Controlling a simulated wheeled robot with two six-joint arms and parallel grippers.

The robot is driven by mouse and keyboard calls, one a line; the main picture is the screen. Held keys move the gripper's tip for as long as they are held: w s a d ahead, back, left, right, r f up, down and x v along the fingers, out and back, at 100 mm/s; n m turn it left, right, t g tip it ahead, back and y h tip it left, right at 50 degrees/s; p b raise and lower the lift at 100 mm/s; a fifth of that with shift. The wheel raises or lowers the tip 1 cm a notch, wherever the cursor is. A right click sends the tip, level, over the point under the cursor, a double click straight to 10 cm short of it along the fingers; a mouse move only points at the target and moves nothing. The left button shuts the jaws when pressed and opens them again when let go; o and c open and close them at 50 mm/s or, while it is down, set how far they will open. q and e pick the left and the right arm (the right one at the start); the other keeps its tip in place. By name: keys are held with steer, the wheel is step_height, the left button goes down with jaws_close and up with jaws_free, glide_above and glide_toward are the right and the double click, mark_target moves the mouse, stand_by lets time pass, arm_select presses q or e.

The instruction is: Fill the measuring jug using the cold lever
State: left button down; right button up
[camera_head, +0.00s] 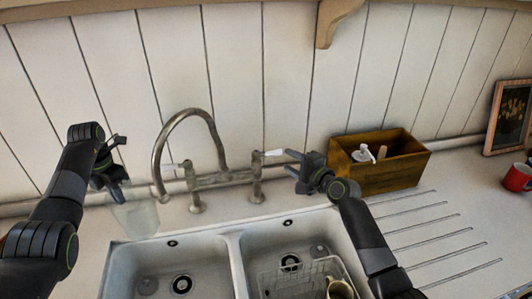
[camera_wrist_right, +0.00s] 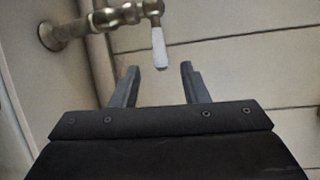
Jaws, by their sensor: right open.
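The measuring jug (camera_head: 138,218) is translucent and sits left of the spout's end, behind the left basin. My left gripper (camera_head: 117,172) is at the jug's upper edge; its fingers are too dark and small to tell whether they grip it. The bridge tap (camera_head: 190,120) has a white lever on the left (camera_head: 171,167) and one on the right (camera_head: 273,153). My right gripper (camera_head: 289,162) is open just right of the right lever. In the right wrist view that lever (camera_wrist_right: 160,48) lies just beyond and between the open fingertips (camera_wrist_right: 158,72), apparently untouched. No hot or cold mark is legible.
A double sink (camera_head: 232,250) lies below the tap, with a wire rack (camera_head: 280,280) and a mug (camera_head: 340,289) in the right basin. A wooden box (camera_head: 390,174) with a white pump bottle (camera_head: 362,154) stands right of my right gripper. A red mug (camera_head: 517,177) is far right.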

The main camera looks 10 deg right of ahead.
mark_target(277, 154)
steer(key=shift+x, duration=4.25)
jaws_close()
